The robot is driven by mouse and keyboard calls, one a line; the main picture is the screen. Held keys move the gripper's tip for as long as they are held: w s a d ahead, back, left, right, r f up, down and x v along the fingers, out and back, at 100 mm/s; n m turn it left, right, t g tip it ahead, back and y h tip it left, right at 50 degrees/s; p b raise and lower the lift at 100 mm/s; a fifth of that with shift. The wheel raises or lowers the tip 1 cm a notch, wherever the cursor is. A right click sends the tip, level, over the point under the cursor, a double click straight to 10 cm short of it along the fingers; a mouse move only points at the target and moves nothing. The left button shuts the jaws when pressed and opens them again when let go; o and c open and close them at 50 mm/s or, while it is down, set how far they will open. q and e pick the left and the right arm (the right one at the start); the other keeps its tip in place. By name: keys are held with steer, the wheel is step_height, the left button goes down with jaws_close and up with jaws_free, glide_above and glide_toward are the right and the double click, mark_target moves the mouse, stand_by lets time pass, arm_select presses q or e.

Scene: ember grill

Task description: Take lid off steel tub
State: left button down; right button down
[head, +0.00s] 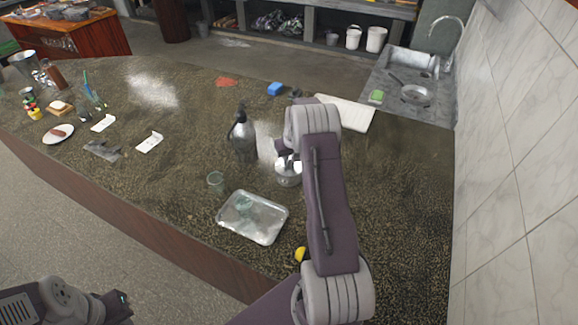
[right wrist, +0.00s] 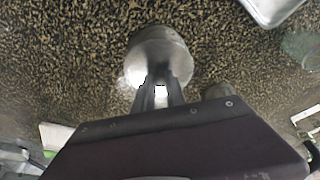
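The steel tub (head: 288,174) is a small shiny round vessel on the dark speckled counter, partly hidden behind my right arm in the head view. In the right wrist view the steel tub (right wrist: 160,52) lies straight ahead of the fingers. The lid cannot be told apart from the body. My right gripper (right wrist: 161,92) has its two fingertips at the near side of the tub's image, a narrow gap apart with something bright between them. Whether they hold the lid or only overlap it cannot be told. My left arm shows at the lower left; its fingers do not show.
A dark bottle (head: 242,138) stands just left of the tub. A glass (head: 216,181) and a metal tray (head: 253,217) are in front, with a yellow thing (head: 300,254) near the counter edge. A white board (head: 350,113) and a sink (head: 410,90) lie behind.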

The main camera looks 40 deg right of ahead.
mark_target(290, 161)
steer(key=shift+r, duration=0.1)
steer(key=shift+r+b, duration=0.3)
step_height(290, 161, up, 3)
steer(key=shift+w+d+r+b, duration=0.1)
steer(key=shift+b, duration=0.55)
steer(key=s+a+r+b, duration=0.3)
steer(key=s+r, duration=0.4)
steer(key=s, duration=0.4)
steer(key=shift+a, duration=0.65)
